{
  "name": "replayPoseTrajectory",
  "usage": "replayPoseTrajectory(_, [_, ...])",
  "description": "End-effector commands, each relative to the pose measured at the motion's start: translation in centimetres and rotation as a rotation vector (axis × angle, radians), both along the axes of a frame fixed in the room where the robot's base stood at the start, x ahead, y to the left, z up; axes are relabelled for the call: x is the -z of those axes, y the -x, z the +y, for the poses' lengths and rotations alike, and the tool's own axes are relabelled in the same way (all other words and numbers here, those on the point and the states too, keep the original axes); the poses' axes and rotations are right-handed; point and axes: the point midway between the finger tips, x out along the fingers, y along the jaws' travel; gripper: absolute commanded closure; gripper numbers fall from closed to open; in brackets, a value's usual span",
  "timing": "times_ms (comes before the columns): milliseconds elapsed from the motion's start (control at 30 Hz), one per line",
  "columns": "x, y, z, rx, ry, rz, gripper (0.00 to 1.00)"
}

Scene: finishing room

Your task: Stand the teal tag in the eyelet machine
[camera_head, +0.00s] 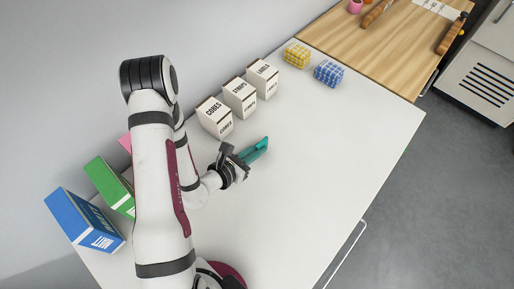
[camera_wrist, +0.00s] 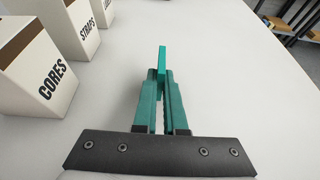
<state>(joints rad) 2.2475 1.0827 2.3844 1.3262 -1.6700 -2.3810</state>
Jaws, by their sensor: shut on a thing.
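My gripper (camera_wrist: 160,78) has teal fingers and is shut on the teal tag (camera_wrist: 162,58), a thin flat piece that stands up from between the fingertips in the wrist view. The lower part of the tag is hidden by the fingers. In the head view my gripper (camera_head: 256,150) is over the middle of the white table, right of the labelled boxes; the tag is hard to tell from the fingers there. I cannot make out an eyelet machine in either view.
White boxes marked CORES (camera_head: 214,117), STRAPS (camera_head: 240,97) and LABELS (camera_head: 263,79) stand in a row by the wall. The table's right side is clear.

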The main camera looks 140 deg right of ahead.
Motion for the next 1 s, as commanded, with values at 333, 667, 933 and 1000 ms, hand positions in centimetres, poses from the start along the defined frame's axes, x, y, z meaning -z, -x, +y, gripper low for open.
replayPoseTrajectory(333, [0.1,0.0,0.0,0.0,0.0,0.0,0.61])
replayPoseTrajectory(667, [-1.6,-3.2,-0.2,-0.008,-0.002,-0.002,0.61])
replayPoseTrajectory(933, [-3.1,-6.9,-0.1,0.0,-0.001,0.0,0.55])
replayPoseTrajectory(1000, [-3.1,-7.0,0.0,0.001,0.0,0.0,0.55])
